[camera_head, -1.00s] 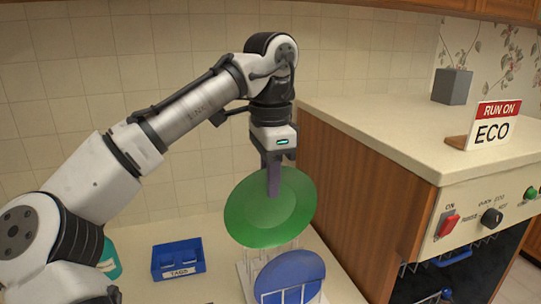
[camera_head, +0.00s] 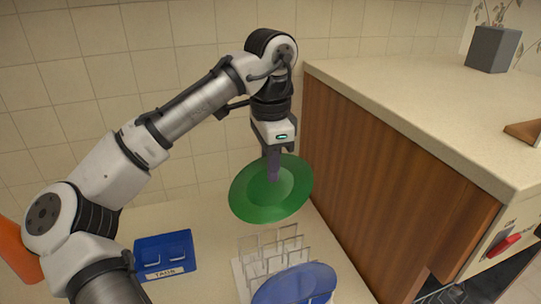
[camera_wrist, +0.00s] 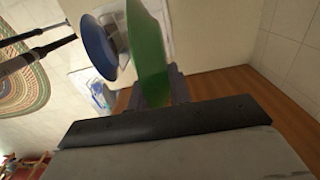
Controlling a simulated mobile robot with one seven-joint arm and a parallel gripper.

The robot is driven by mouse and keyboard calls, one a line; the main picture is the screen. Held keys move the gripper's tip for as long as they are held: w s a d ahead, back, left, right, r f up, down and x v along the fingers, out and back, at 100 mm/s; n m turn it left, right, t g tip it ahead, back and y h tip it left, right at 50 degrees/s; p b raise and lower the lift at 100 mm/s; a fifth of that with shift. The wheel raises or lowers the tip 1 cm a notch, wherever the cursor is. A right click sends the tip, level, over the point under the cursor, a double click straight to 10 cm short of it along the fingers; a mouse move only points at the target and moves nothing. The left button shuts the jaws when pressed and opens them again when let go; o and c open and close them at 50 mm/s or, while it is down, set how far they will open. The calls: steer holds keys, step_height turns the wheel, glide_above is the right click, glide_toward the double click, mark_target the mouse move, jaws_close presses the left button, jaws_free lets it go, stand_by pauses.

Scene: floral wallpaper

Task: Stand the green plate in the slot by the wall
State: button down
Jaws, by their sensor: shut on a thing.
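The green plate (camera_head: 285,203) hangs tilted in my gripper (camera_head: 273,172), above and behind a white wire rack (camera_head: 262,262) on the counter. My gripper is shut on the plate's upper part. A blue plate (camera_head: 296,283) stands in the rack's near end, and the slots behind it look empty. In the wrist view the green plate (camera_wrist: 148,50) is seen edge-on between the fingers, with the blue plate (camera_wrist: 96,48) to its left. The green plate is apart from the rack in the head view. The tiled wall (camera_head: 150,90) is behind.
A blue bin (camera_head: 165,255) labelled TABS stands left of the rack. A taller wooden cabinet (camera_head: 385,180) with a pale top rises close on the right. An orange object (camera_head: 18,250) is at the far left. Bare counter lies between bin and rack.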

glide_above(271, 214)
steer(key=w, duration=0.1)
steer(key=shift+w+f+b, duration=0.1)
steer(key=shift+f+b, duration=0.2)
steer(key=shift+f, duration=2.55)
step_height(271, 214, down, 5)
steer(key=b, duration=0.4)
steer(key=shift+r+b, duration=0.15)
steer(key=shift+b, duration=0.2)
steer(key=shift+f+b, duration=0.4)
steer(key=shift+f, duration=1.2)
steer(key=c, duration=1.2)
jaws_free()
step_height(271, 214, up, 14)
steer(key=shift+f+b, duration=0.1)
steer(key=shift+b, duration=0.25)
